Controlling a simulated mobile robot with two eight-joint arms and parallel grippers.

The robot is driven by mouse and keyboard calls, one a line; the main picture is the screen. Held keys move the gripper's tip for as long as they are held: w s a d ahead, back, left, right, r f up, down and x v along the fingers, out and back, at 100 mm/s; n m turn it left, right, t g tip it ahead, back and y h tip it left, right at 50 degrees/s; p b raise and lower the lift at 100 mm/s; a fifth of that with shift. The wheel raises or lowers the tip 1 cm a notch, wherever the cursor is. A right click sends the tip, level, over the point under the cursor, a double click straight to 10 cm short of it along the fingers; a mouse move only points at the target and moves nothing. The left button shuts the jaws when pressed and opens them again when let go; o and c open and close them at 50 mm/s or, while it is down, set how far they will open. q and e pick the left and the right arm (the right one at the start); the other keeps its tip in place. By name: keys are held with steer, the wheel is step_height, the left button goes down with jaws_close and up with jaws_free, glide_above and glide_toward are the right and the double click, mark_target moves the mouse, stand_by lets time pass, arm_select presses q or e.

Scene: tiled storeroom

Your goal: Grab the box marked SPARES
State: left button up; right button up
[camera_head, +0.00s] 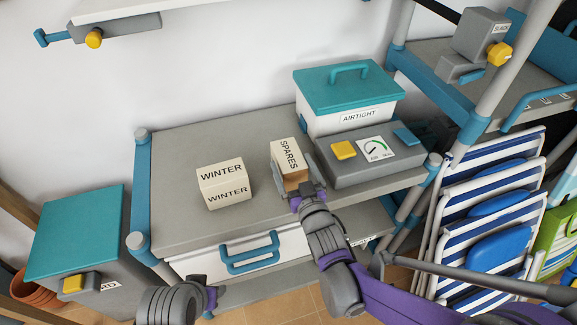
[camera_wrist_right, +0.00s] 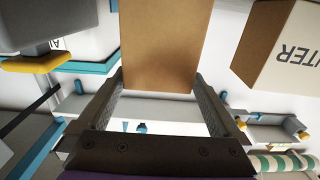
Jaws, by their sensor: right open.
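The SPARES box (camera_head: 287,153) is a small cream and brown box standing on the grey shelf top (camera_head: 185,140). My right gripper (camera_head: 301,184) is open at its near end, with a finger to either side. In the right wrist view, a plain brown face of the box (camera_wrist_right: 165,42) shows between the open fingers (camera_wrist_right: 160,80); I cannot tell whether they touch it. My left gripper (camera_head: 211,298) is low at the front, below the shelf top, and its jaws are not clear.
A WINTER box (camera_head: 223,184) stands left of the SPARES box. A grey device with a dial (camera_head: 360,152) stands close on its right, with the teal-lidded AIRTIGHT box (camera_head: 350,103) behind. Folded striped chairs (camera_head: 480,215) lean at the right. The shelf's left side is clear.

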mark_target(289, 154)
steer(key=x, duration=0.4)
steer(key=shift+w+f, duration=0.1)
steer(key=shift+w, duration=0.2)
steer(key=c, duration=1.4)
steer(key=shift+c, duration=0.2)
